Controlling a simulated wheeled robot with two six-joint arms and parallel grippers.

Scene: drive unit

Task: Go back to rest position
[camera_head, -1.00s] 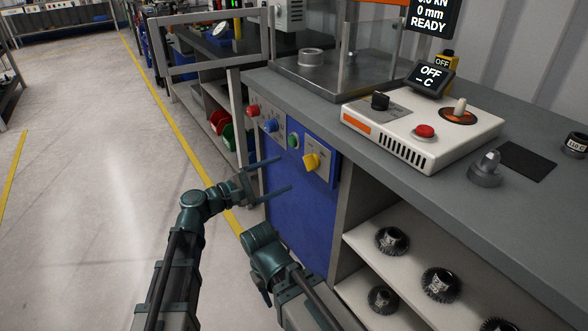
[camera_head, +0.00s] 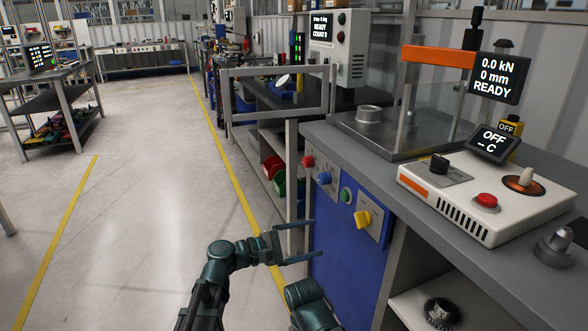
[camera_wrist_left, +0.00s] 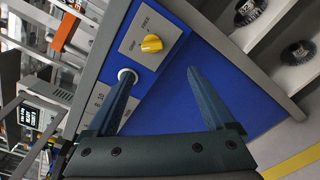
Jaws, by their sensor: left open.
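My left gripper (camera_head: 316,238) is open and empty in the head view, its two fingers pointing right toward the blue cabinet front (camera_head: 336,262). In the left wrist view its spread fingers (camera_wrist_left: 160,73) frame bare blue panel (camera_wrist_left: 165,100), with nothing between them. One finger overlaps a pale round button there; I cannot tell whether it touches. The yellow knob (camera_head: 363,218) is to the right of the fingertips, and also shows in the left wrist view (camera_wrist_left: 152,43). A dark green joint of my other arm (camera_head: 306,292) shows at the bottom; its gripper is not in view.
The grey bench (camera_head: 400,185) carries a white control box (camera_head: 470,200) with a red button (camera_head: 486,201). Open floor (camera_head: 140,200) lies to the left. A gear (camera_head: 440,311) is on the shelf.

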